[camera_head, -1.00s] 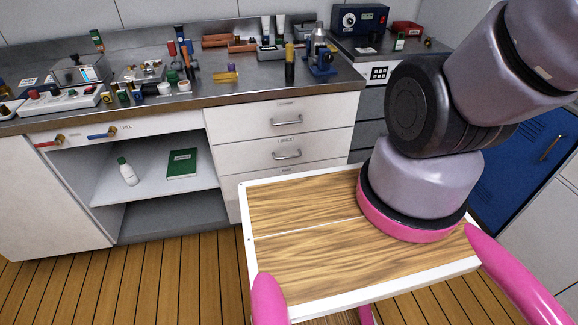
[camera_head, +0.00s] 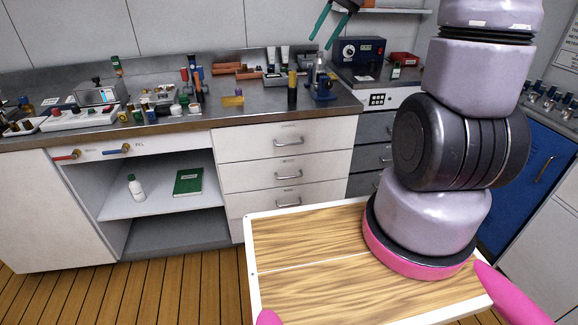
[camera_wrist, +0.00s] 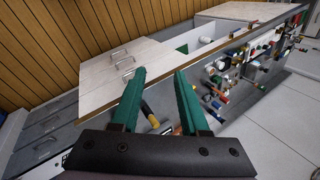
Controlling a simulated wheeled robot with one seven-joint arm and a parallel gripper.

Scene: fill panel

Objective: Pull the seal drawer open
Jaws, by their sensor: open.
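A white cabinet under the bench has a stack of three drawers, a top drawer (camera_head: 250,143), a middle drawer (camera_head: 250,176) and a bottom drawer (camera_head: 250,203). Each has a bar handle and a small label too small to read, so I cannot tell which is the seal drawer. All look shut. The lowest part is hidden by my base. Their handles also show in the wrist view (camera_wrist: 122,62), beyond my fingers. My gripper (camera_head: 321,42) has teal fingers and is open and empty, raised above the bench and apart from the drawers. It also shows in the wrist view (camera_wrist: 160,74).
The bench top (camera_head: 225,117) carries bottles, tools and a blue stand (camera_head: 323,88) near its right end. Grey drawers (camera_head: 370,130) stand to the right under a blue box (camera_head: 358,51). An open shelf (camera_head: 155,203) is to the left. Wooden floor lies in front.

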